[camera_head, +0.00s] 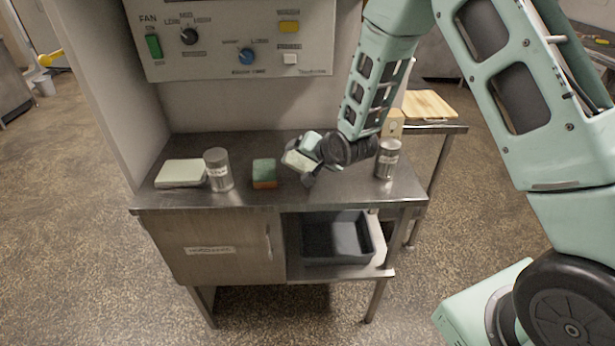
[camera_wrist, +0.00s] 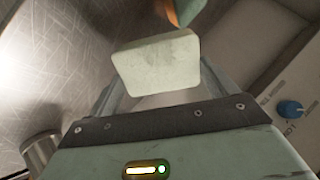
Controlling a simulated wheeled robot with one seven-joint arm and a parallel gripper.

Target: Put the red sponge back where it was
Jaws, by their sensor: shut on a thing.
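My gripper (camera_head: 306,156) is shut on a pale, rounded block (camera_head: 298,161), a little above the steel counter by the look of it. In the wrist view the pale block (camera_wrist: 158,65) sits between the fingers, one broad face toward the camera. Its other sides are hidden, so I cannot tell if it has a red side. A green and orange-red sponge (camera_head: 264,173) stands on the counter, left of my gripper. Part of it shows at the top of the wrist view (camera_wrist: 184,10). No plainly all-red sponge is in view.
On the steel counter (camera_head: 300,195), a pale flat slab (camera_head: 181,173) and a metal canister (camera_head: 218,170) stand at left. Another canister (camera_head: 387,158) stands right of my gripper. A control panel (camera_head: 235,40) is behind. A dark tray (camera_head: 337,240) is on the lower shelf.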

